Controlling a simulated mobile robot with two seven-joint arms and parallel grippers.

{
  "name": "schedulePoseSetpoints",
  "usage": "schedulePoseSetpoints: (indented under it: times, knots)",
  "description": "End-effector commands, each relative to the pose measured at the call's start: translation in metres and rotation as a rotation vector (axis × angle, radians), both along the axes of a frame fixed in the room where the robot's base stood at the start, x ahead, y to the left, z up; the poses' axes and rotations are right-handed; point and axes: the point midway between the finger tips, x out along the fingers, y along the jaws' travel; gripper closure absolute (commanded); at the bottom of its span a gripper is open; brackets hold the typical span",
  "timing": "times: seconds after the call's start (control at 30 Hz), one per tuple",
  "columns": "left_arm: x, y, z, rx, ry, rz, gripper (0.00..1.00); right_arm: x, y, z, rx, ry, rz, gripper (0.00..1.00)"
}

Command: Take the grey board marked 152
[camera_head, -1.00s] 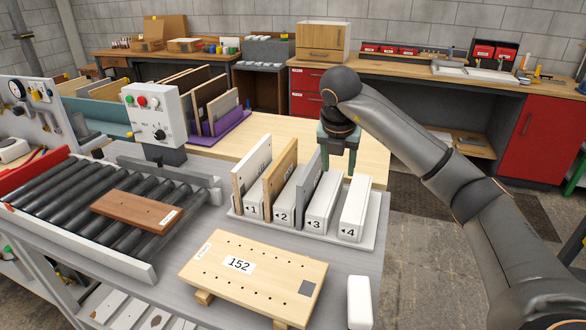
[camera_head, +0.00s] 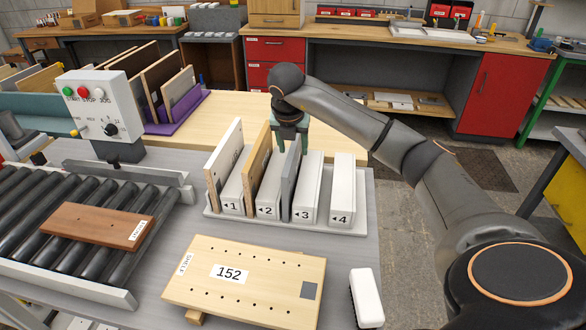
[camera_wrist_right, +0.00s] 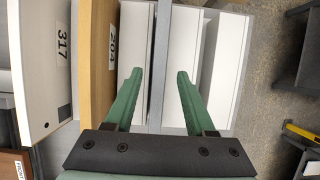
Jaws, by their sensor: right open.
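A thin grey board (camera_head: 290,179) stands upright in the white rack (camera_head: 345,227), between the blocks marked 2 and 3. No number on it is readable. In the right wrist view the grey board (camera_wrist_right: 160,65) shows edge-on between my green fingers. My right gripper (camera_head: 291,141) is open at the top of the grey board; the right wrist view shows its fingertips (camera_wrist_right: 159,74) apart on either side of it. Whether they touch it cannot be told. A light wooden plate (camera_head: 245,282) marked 152, with a grey square, lies in front of the rack. My left gripper is not in view.
A white board (camera_head: 224,167) marked 317 in the wrist view and a tan board (camera_head: 257,170) stand left of the grey board. A white-topped brush (camera_head: 366,297) lies at the front right. A brown board (camera_head: 97,226) lies on the roller conveyor (camera_head: 28,215) at left.

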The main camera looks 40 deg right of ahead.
Motion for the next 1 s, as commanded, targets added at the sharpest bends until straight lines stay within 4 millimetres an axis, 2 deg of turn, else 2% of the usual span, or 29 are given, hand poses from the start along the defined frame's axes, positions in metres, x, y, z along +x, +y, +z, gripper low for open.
schedulePoseSetpoints:
  times: [0.33,0.67,1.0]
  knots:
    - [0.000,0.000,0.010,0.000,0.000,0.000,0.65,0.008,-0.009,-0.043,0.000,0.003,0.000,0.45]
    - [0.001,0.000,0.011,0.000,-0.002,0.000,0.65,0.011,-0.011,-0.050,-0.001,0.000,0.001,0.45]
    - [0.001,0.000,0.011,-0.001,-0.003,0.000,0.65,0.011,-0.011,-0.050,0.000,0.000,0.001,0.83]
